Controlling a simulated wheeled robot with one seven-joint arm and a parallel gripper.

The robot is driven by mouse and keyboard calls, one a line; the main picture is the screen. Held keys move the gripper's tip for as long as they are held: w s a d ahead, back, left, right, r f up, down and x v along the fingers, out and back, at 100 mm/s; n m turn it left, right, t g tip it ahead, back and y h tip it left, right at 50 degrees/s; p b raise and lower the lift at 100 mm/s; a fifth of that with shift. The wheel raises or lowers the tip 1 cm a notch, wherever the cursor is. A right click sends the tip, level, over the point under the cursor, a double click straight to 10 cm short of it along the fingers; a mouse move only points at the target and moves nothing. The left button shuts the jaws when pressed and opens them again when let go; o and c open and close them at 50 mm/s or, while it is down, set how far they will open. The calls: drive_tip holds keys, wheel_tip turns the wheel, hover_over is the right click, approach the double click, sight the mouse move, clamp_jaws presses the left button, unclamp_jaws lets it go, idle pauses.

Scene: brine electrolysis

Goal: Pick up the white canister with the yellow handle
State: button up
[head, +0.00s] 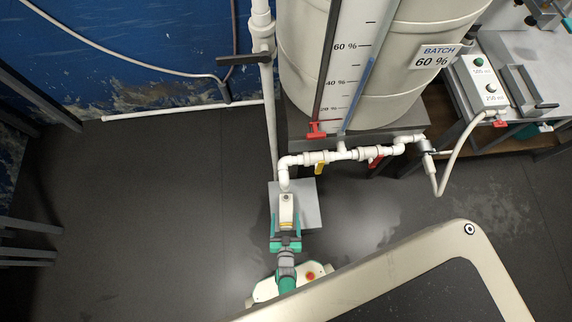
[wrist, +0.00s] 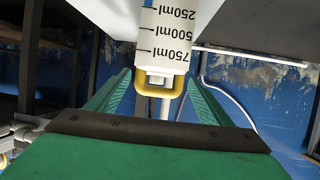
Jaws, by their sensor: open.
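The white canister (head: 287,203) stands on a small grey plate (head: 311,205) below the white pipework in the head view. In the wrist view the canister (wrist: 163,38) shows black marks of 250, 500 and 750 ml, and its yellow handle (wrist: 161,82) faces me. My gripper (head: 286,216) is open, with one green finger on each side of the canister. In the wrist view the fingers of my gripper (wrist: 160,92) flank the handle, with small gaps visible on both sides. How deep the canister sits between them is hard to tell.
A large cream tank (head: 390,80) labelled BATCH 60 % stands behind. White pipes with a yellow valve handle (head: 320,168) and a red valve handle (head: 375,162) run close above the plate. A bench (head: 525,60) is at right. The dark floor at left is clear.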

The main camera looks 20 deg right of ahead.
sight(286, 210)
drive_tip(key=shift+x, duration=2.6)
drive_tip(key=shift+d, duration=0.1)
drive_tip(key=c, duration=1.8)
clamp_jaws()
drive_tip(key=shift+r, duration=0.15)
